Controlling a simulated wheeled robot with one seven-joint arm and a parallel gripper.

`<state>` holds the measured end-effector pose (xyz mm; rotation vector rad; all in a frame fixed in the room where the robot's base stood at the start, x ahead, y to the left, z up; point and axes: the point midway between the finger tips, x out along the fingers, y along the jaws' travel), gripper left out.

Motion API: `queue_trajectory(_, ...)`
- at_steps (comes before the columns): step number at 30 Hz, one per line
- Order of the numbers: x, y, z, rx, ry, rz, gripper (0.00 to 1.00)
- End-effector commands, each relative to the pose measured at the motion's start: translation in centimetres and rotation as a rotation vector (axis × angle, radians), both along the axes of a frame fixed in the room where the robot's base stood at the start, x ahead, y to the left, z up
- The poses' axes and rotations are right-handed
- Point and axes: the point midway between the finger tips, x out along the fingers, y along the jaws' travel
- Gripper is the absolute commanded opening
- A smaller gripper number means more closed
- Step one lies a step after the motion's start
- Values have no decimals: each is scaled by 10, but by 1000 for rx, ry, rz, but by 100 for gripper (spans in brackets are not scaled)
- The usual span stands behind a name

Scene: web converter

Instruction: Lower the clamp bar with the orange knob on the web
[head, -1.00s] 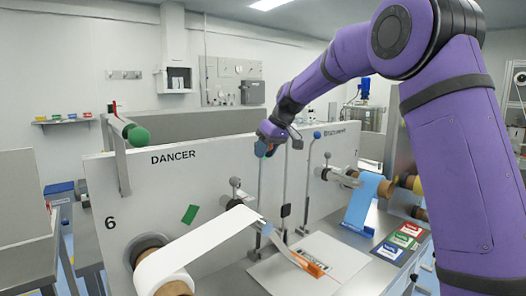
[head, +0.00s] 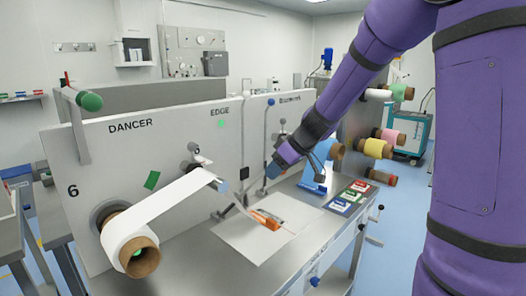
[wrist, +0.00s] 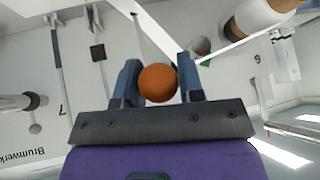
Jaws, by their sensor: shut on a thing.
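In the wrist view the round orange knob (wrist: 158,84) sits between the two blue-grey fingers of my gripper (wrist: 158,78), which is shut on it. A thin grey bar (wrist: 141,36) runs away behind the knob. In the head view my gripper (head: 273,170) is low in front of the white panel, right of the web. It hides the knob there, and the clamp bar is hard to make out. The white web (head: 165,202) runs from the roll at left up to a small roller (head: 219,185). I cannot tell whether the bar touches the web.
An orange piece (head: 265,219) lies on a white plate (head: 228,238) on the grey bench. A blue-knobbed lever (head: 270,101) stands behind my gripper. A blue web (head: 314,187) and colour cards (head: 355,195) are to the right. A green-knobbed bar (head: 90,101) is at left.

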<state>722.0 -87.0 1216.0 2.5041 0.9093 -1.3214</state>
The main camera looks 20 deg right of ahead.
Motion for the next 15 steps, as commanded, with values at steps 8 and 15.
queue_trajectory(8, -17, -3, -21, 2, 6, 10, 0)
queue_trajectory(15, -19, -3, -22, 2, 5, 13, 0)
